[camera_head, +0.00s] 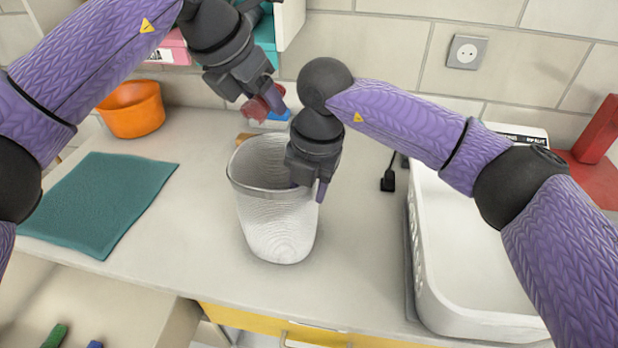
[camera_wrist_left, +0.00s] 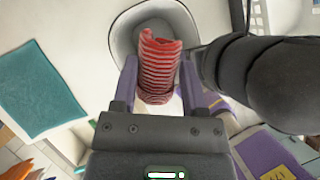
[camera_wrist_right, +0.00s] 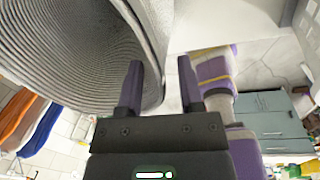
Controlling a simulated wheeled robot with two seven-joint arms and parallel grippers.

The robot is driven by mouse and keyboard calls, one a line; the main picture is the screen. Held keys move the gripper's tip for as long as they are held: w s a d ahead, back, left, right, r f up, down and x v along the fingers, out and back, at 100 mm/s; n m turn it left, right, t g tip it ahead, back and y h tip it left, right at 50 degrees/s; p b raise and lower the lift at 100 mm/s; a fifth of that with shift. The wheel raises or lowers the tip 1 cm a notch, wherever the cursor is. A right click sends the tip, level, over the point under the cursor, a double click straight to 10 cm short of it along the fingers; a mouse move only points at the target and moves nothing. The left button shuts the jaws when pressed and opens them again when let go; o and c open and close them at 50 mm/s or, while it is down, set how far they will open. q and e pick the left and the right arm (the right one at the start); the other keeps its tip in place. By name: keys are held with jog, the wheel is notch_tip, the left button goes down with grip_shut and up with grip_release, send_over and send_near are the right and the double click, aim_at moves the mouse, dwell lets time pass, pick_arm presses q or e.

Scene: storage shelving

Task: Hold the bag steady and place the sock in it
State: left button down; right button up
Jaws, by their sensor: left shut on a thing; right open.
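The bag (camera_head: 275,225) is a white ribbed, open-topped container standing upright on the counter; its opening also shows in the left wrist view (camera_wrist_left: 122,40). My left gripper (camera_head: 268,98) is shut on a red striped sock (camera_wrist_left: 158,65) and holds it above and behind the bag's rim in the head view. My right gripper (camera_head: 308,188) is open at the bag's right rim. In the right wrist view its fingers (camera_wrist_right: 158,88) appear to straddle the bag's wall (camera_wrist_right: 152,40), one on the inner side and one outside; contact cannot be told.
A teal mat (camera_head: 100,200) lies at the left, with an orange bowl (camera_head: 132,110) behind it. A white basket (camera_head: 470,270) stands at the right. Bare counter (camera_head: 190,235) lies left of the bag. An open drawer is below at the front left.

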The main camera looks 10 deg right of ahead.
grip_shut()
pick_arm(q)
notch_tip(320, 180, down, 13)
dwell(1.6)
jog(key=shift+c, duration=0.2)
grip_release()
jog(key=v, duration=1.2)
